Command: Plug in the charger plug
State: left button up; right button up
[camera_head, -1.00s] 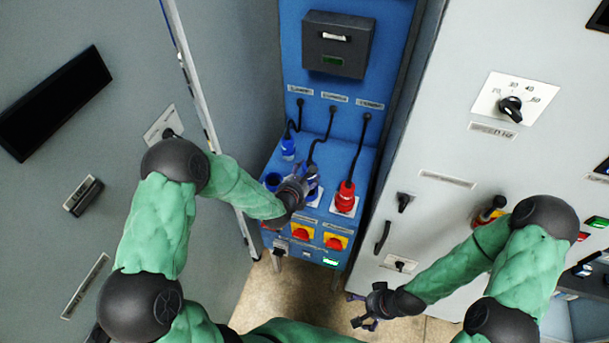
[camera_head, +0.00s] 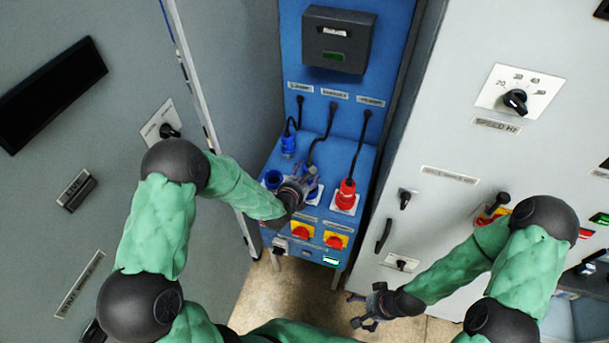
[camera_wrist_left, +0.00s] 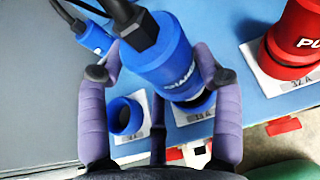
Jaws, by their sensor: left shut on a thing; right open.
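My left gripper (camera_head: 308,184) is shut on a blue plug (camera_wrist_left: 168,58) with a black cable. In the left wrist view its fingers (camera_wrist_left: 160,82) lie on both sides of the plug. The plug's lower end is at a blue socket (camera_wrist_left: 204,104) on a white plate, slightly tilted. I cannot tell whether it is seated. Left of it, an empty blue socket (camera_wrist_left: 125,116) also shows in the head view (camera_head: 272,179). Another blue plug (camera_head: 288,145) hangs by its cable behind that socket. My right gripper (camera_head: 370,310) is open and empty, low in front of the right cabinet.
A red plug (camera_head: 346,191) stands in the right socket. Yellow-and-red rotary switches (camera_head: 302,232) are on the panel below. A dark box (camera_head: 338,42) is on the blue back panel. Grey cabinets flank the blue station on the left (camera_head: 110,150) and right (camera_head: 450,145).

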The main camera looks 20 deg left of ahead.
pick_arm(q)
jog(key=shift+f+b, duration=1.55)
jog(key=shift+f, duration=0.05)
jog(key=o, duration=1.3)
jog(key=shift+o, duration=0.8)
jog(key=shift+f, duration=0.1)
jog(key=shift+s, duration=0.1)
jog(key=v, duration=1.2)
